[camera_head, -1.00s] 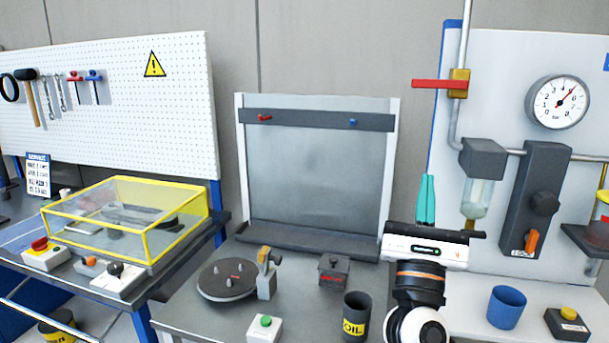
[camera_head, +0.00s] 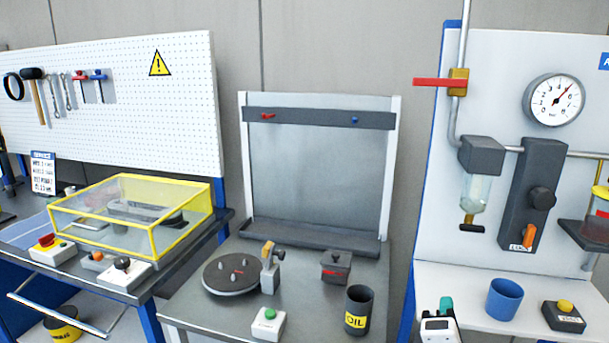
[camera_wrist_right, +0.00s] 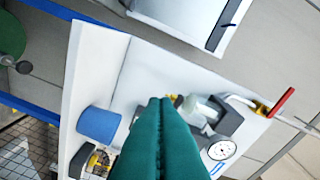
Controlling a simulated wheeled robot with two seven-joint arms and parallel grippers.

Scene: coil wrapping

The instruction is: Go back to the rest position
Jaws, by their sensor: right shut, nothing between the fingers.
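My right gripper (camera_head: 445,306) shows at the bottom right of the head view, low in front of the right-hand workbench, with only its teal fingertips and part of the white and black body in the picture. In the right wrist view its teal fingers (camera_wrist_right: 165,135) lie side by side, shut and empty. It touches nothing that I can see. My left gripper is out of view.
The dark oil can (camera_head: 357,310) and blue cup (camera_head: 505,299) stand on either side of my right gripper. A box with a yellow button (camera_head: 565,306), a turntable (camera_head: 232,275) and a yellow-framed cover (camera_head: 182,237) stand on the benches.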

